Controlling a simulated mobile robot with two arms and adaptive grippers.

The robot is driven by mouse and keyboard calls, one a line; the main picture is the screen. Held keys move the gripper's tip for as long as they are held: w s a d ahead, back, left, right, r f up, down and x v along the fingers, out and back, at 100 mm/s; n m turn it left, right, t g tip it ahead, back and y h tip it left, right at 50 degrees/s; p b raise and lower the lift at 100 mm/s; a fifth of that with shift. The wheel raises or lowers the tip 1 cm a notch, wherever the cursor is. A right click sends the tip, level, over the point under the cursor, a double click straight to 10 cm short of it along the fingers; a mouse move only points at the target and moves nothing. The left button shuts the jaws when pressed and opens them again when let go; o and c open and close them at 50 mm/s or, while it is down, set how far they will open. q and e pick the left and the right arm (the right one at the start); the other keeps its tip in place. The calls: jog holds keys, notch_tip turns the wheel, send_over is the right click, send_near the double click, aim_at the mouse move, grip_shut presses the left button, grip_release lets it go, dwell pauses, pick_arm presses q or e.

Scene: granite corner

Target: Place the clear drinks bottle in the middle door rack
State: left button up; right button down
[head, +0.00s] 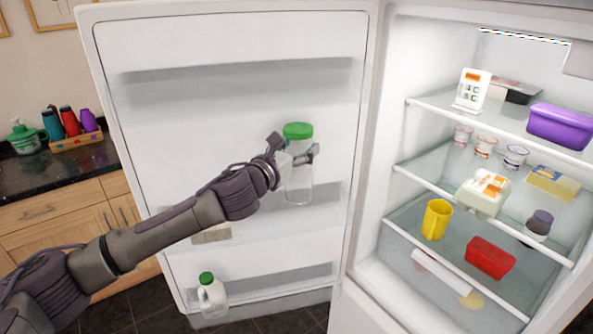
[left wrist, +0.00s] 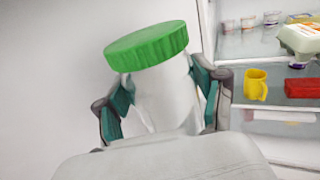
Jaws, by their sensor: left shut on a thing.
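The clear drinks bottle (head: 299,186) with a green lid is upright in front of the open fridge door. My left gripper (head: 294,158) is shut on it just below the lid. In the left wrist view the bottle (left wrist: 165,100) stands between the two fingers of the gripper (left wrist: 163,108). The middle door rack (head: 265,228) is behind and around the bottle's lower end; I cannot tell whether the bottle's base touches it. My right gripper is in neither view.
The middle rack also holds a pale low box (head: 212,233), partly behind my arm. A milk jug (head: 211,296) stands in the bottom rack (head: 280,280). The top rack (head: 240,85) looks empty. Fridge shelves at right hold a yellow mug (head: 436,219), a red box (head: 489,258) and other food.

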aim_at(291, 181)
pick_arm(q)
notch_tip(291, 181, down, 7)
jog(key=shift+r+p, duration=0.1)
jog(key=shift+p, duration=0.2)
jog(key=shift+w+f+p, duration=0.15)
jog(key=shift+f+p, duration=0.25)
jog(key=shift+p, duration=0.05)
jog(key=shift+f, duration=0.1)
jog(key=shift+f, duration=0.15)
jog(key=o, duration=1.4)
jog(key=shift+a+f, duration=0.1)
jog(key=shift+o, duration=0.2)
